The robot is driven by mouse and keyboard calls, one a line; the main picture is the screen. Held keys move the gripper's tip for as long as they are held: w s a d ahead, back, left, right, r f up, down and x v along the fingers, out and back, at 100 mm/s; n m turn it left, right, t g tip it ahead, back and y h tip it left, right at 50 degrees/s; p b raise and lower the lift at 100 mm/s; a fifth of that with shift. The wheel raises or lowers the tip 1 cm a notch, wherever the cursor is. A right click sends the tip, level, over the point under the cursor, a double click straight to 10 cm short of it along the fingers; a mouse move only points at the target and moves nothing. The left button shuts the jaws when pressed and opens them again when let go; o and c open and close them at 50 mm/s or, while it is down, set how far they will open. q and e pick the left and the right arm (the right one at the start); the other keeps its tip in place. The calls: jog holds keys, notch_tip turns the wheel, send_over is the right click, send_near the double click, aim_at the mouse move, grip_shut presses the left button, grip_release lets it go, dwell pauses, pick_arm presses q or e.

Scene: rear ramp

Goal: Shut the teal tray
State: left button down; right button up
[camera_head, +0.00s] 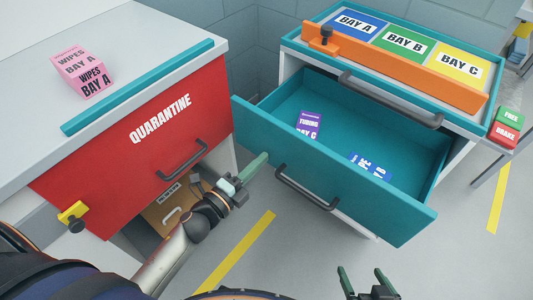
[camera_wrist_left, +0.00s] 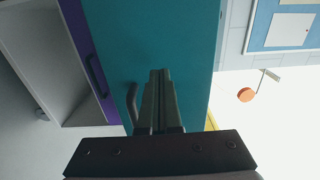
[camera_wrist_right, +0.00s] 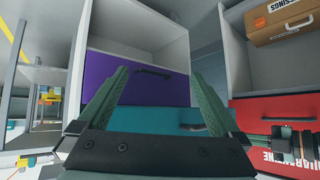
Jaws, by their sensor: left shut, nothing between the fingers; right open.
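The teal tray (camera_head: 335,165) is a drawer pulled out of the cabinet at right. Its dark bar handle (camera_head: 305,188) is on the front panel. A purple box (camera_head: 309,124) and a blue box (camera_head: 372,166) lie inside. My left gripper (camera_head: 258,160) is shut and empty at the left part of the teal front, left of the handle; I cannot tell whether it touches. In the left wrist view the teal front (camera_wrist_left: 150,35) lies beyond the fingers. My right gripper (camera_head: 362,278) is open and empty, low in front of the tray. The right wrist view shows part of the teal front (camera_wrist_right: 180,122).
The red QUARANTINE drawer front (camera_head: 150,145), with a handle, is at left beside my left arm. A pink box (camera_head: 82,72) sits on the counter above. An orange bar (camera_head: 395,65) crosses the bay-marked top. A purple drawer front (camera_wrist_right: 130,75) is in the same cabinet. Floor in front is clear.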

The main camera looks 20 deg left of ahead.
aim_at(274, 147)
pick_arm(q)
jog(key=shift+x, duration=1.5)
jog(key=shift+w, duration=0.1)
